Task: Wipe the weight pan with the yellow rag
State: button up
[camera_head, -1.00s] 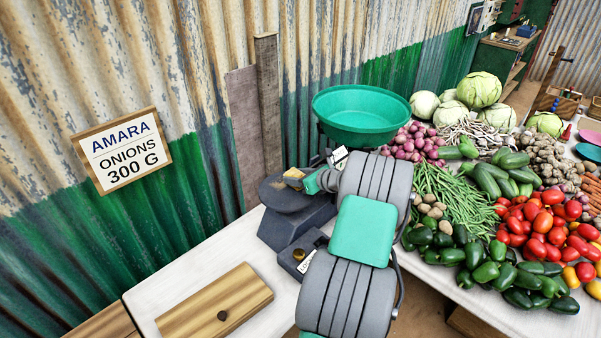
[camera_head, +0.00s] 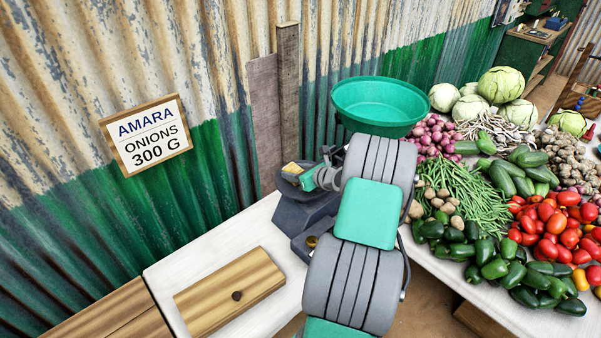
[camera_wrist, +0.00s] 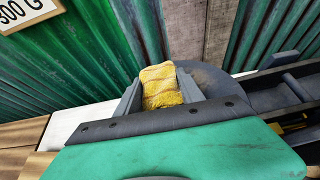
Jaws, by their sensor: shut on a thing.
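The yellow rag (camera_wrist: 161,86) is held between the two fingers of my gripper (camera_wrist: 159,92), which is shut on it. In the head view the rag (camera_head: 291,168) shows small at the far left part of the weight pan (camera_head: 284,184), a dark round plate on the balance. My gripper (camera_head: 305,177) is low over this pan, and my arm hides its right side. In the wrist view the pan (camera_wrist: 213,77) shows behind and right of the rag. The rag appears at pan level; I cannot tell whether it touches.
A large green basin (camera_head: 380,104) stands on the balance behind my arm. A wooden board with a knob (camera_head: 230,290) lies on the white counter at front left. Vegetables, including tomatoes (camera_head: 553,230), fill the right. A corrugated wall (camera_head: 215,180) stands close behind.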

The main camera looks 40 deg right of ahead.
jog(key=shift+w+a+f, duration=0.15)
jog(key=shift+w+f, duration=0.1)
jog(key=shift+f, duration=0.1)
jog(key=shift+d+r+b, duration=0.1)
jog(key=shift+d+b, duration=0.55)
jog(key=shift+d, duration=2.8)
jog(key=shift+d+r, duration=0.15)
jog(key=shift+d, duration=0.2)
jog(key=shift+d+r, duration=0.35)
jog(key=shift+r, duration=0.4)
notch_tip(320, 180, up, 6)
jog(key=p, duration=0.4)
jog(key=shift+w+d+p, duration=0.25)
jog(key=shift+p, duration=0.15)
jog(key=shift+a+r+p, duration=0.2)
jog(key=shift+r+p, duration=0.7)
jog(key=shift+p, duration=0.25)
